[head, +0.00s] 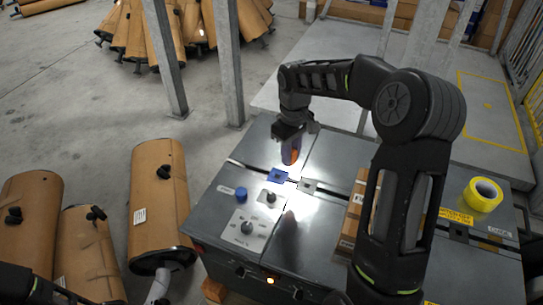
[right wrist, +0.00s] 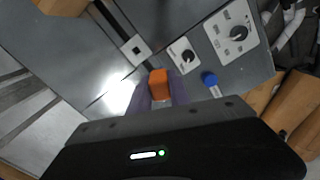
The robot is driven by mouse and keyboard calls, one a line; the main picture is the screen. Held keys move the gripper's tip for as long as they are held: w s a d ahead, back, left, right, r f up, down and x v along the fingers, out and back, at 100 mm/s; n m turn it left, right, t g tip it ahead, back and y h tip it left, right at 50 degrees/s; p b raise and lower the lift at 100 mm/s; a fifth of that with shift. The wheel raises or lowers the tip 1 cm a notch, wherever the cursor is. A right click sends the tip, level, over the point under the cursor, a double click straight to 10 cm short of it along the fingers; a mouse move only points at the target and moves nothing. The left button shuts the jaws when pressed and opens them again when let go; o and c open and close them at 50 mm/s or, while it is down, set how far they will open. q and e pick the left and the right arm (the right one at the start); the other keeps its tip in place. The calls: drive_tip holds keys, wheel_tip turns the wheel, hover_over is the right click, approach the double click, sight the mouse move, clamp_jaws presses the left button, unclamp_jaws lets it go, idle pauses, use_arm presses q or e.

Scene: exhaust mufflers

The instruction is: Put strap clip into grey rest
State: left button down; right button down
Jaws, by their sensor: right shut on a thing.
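The strap clip (right wrist: 158,85), an orange block, is held between the purple-grey fingers of my right gripper (right wrist: 160,92). In the head view, the clip (head: 290,153) hangs below my right gripper (head: 290,148), over the dark bench top. The grey rest (head: 307,186), a small square with a dark centre, lies on the bench, right of a blue square rest (head: 277,175). The grey rest also shows in the right wrist view (right wrist: 133,48), up and left of the clip and apart from it. My left gripper is not visible.
A control panel with dark knobs (head: 246,228) and a blue button (head: 241,193) are at the bench's left. A cardboard box (head: 350,215) and a yellow tape roll (head: 483,194) are at right.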

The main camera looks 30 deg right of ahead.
drive_tip(key=s+d+f+n+b, duration=0.1)
drive_tip(key=d+f+n+b, duration=0.1)
drive_tip(key=d+f+n, duration=0.2)
drive_tip(key=shift+s+d+f+n+b, duration=0.3)
drive_tip(key=shift+d+f+b, duration=0.1)
drive_tip(key=shift+d+f, duration=0.65)
drive_tip(key=shift+f, duration=0.1)
drive_tip(key=shift+f+b, duration=2.2)
drive_tip(key=shift+f, duration=0.55)
drive_tip(key=shift+a, duration=0.1)
drive_tip(key=shift+p, duration=0.3)
drive_tip(key=shift+f+b, duration=0.3)
drive_tip(key=shift+f, duration=0.2)
drive_tip(key=c, duration=1.1)
unclamp_jaws()
drive_tip(key=shift+c, duration=0.2)
